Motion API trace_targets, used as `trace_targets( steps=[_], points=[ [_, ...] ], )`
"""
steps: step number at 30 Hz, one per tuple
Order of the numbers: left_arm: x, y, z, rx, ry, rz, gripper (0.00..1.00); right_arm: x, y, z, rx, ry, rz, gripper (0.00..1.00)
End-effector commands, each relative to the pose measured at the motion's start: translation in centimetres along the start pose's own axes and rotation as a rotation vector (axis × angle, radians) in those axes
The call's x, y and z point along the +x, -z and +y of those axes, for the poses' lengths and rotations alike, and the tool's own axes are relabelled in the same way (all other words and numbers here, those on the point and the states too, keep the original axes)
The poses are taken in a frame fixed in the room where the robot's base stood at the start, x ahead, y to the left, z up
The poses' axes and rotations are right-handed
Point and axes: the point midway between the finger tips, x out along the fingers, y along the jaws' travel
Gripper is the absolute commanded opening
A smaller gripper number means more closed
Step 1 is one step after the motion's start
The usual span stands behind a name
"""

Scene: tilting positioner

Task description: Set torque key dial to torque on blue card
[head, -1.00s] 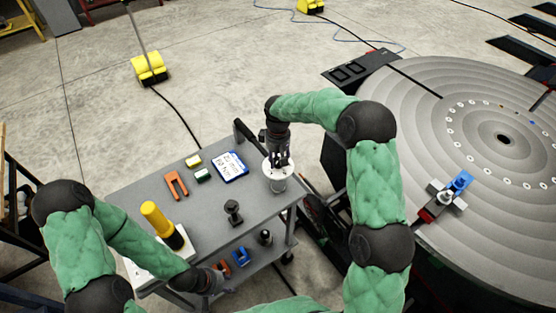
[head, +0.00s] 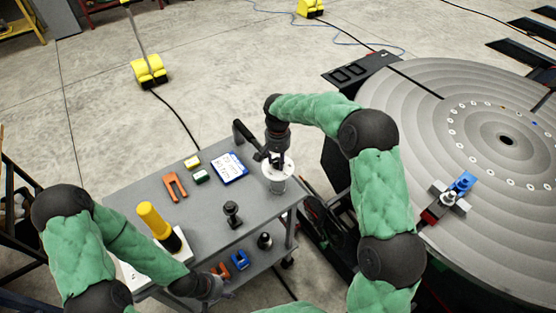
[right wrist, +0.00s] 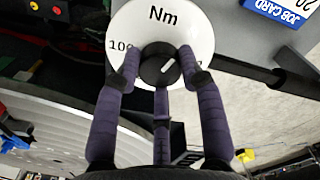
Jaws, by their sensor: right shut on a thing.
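The white dial plate (head: 287,178) sits on a grey cylinder at the cart's right end. In the right wrist view the plate (right wrist: 200,22) reads "Nm" and partly "100"; other marks are hidden by fingers. Its black knob (right wrist: 157,65) has a white pointer mark slanting up and to the right. My right gripper (head: 276,163) is over the dial, its purple fingers (right wrist: 160,78) shut around the knob.
The grey cart (head: 205,215) also holds an orange fork-shaped piece (head: 175,187), small yellow and green blocks, a yellow-handled tool (head: 154,220) and a black post (head: 232,213). A large round ribbed table (head: 450,220) stands to the right. Loose parts lie on the cart's lower shelf.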

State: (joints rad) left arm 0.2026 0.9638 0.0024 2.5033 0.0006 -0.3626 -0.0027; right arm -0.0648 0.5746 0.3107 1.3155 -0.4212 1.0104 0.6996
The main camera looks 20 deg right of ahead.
Motion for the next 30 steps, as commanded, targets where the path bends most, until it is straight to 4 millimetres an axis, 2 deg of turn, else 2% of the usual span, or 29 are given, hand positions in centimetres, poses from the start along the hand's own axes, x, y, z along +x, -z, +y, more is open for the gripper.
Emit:
trace_targets(
  steps=[12,27,28,30],
  points=[
    [0.31,0.02,-0.11,0.000,0.000,0.000,0.40,0.00,0.01,-0.02,0.159,0.000,0.000,0.07],
    [0.32,0.01,-0.11,0.000,0.000,0.000,0.40,-0.02,0.02,-0.02,0.173,0.000,0.000,0.07],
    [0.32,0.01,-0.12,0.000,0.000,0.000,0.40,-0.02,0.02,-0.02,0.173,0.000,0.000,0.48],
    [0.32,0.01,-0.12,0.000,0.000,0.000,0.40,-0.02,0.02,-0.01,0.173,0.000,0.000,0.64]
  ],
)
